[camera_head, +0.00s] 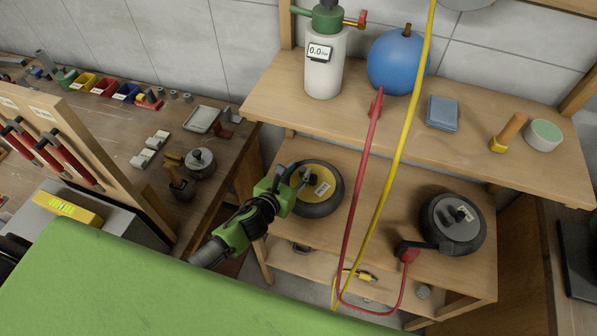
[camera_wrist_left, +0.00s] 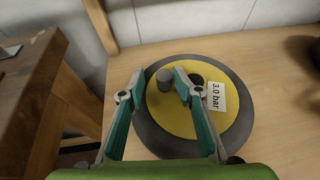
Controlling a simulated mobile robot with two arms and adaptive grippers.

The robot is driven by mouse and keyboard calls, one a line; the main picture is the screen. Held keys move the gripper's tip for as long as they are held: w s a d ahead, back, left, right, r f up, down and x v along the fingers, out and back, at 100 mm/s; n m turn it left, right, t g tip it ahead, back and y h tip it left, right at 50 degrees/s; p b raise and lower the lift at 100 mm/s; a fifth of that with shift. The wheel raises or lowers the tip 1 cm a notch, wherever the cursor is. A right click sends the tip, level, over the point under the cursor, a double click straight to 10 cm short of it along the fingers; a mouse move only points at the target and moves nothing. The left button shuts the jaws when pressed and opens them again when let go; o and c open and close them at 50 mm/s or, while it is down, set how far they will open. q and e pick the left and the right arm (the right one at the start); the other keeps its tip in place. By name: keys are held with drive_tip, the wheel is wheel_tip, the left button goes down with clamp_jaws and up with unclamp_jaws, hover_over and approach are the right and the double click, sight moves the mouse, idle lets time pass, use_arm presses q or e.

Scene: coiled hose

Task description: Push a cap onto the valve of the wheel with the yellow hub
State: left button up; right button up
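The wheel with the yellow hub lies flat on the lower wooden shelf; its black tyre (camera_head: 327,206) and yellow hub (camera_wrist_left: 180,122) both show. A short grey upright cylinder (camera_wrist_left: 164,80) stands on the hub, at the valve's place. It looks like a cap, but I cannot tell whether it is seated on the valve. My left gripper (camera_head: 298,178) is over the hub. In the left wrist view its fingers (camera_wrist_left: 159,75) are apart, either side of the cylinder, with a clear gap on the left and the right fingertip close to it. My right gripper is not in view.
A grey-hubbed wheel (camera_head: 453,224) lies right on the same shelf, by a red hose fitting (camera_head: 407,252). Red (camera_head: 351,220) and yellow (camera_head: 391,175) hoses hang right of the yellow-hubbed wheel. A pressure bottle (camera_head: 323,70) and blue ball (camera_head: 397,62) stand on the upper shelf.

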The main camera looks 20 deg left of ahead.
use_arm(q)
drive_tip(key=shift+d, duration=0.2)
drive_tip(key=shift+s, duration=0.5)
drive_tip(key=v, duration=1.1)
drive_tip(key=shift+a+r, duration=0.15)
drive_tip(key=shift+a, duration=0.1)
